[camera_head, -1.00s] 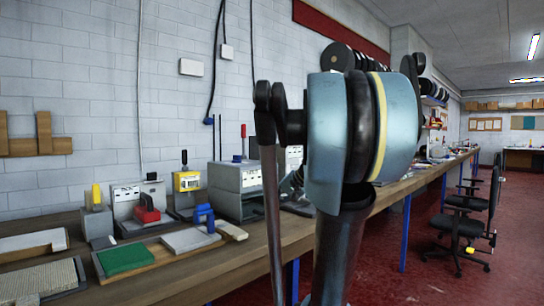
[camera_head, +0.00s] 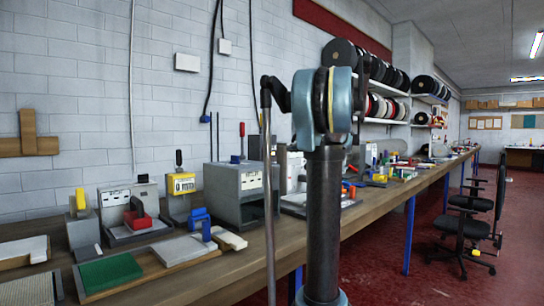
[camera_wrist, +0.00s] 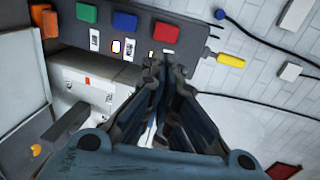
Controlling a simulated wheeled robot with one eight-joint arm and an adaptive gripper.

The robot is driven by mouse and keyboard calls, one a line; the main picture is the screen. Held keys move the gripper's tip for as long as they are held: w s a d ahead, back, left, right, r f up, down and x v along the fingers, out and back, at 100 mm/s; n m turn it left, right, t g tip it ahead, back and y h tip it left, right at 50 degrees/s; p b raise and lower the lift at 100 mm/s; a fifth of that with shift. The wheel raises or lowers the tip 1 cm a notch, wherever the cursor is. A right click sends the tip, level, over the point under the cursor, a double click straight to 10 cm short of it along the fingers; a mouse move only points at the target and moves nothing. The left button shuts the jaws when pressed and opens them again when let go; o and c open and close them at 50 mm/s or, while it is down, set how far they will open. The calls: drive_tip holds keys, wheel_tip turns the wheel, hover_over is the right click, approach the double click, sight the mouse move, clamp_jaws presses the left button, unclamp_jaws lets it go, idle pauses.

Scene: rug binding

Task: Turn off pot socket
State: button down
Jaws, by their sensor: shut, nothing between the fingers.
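In the wrist view my gripper (camera_wrist: 158,66) is shut and empty. Its fingertips point at a dark panel (camera_wrist: 188,42) on a light machine; I cannot tell whether they touch it. The panel carries orange (camera_wrist: 45,20), green (camera_wrist: 87,12), blue (camera_wrist: 125,22) and red (camera_wrist: 166,32) coloured pieces in a row, with small white labels below. The red piece is just above the fingertips. I cannot tell which part is the pot socket. In the head view my arm stands in front of the bench and my gripper is not clearly visible.
The long bench (camera_head: 245,262) runs along a white block wall. A grey box-shaped machine (camera_head: 235,190) and a yellow-fronted device (camera_head: 181,183) stand on it. Wall boxes (camera_head: 187,62) and black cables hang above. A black chair (camera_head: 463,228) stands at right on open red floor.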

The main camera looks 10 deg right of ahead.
sight(269, 153)
drive_tip(key=shift+w, duration=0.1)
drive_tip(key=x, duration=1.3)
drive_tip(key=shift+w+a+f, duration=0.15)
drive_tip(key=shift+w+a, duration=0.1)
drive_tip(key=shift+w, duration=0.05)
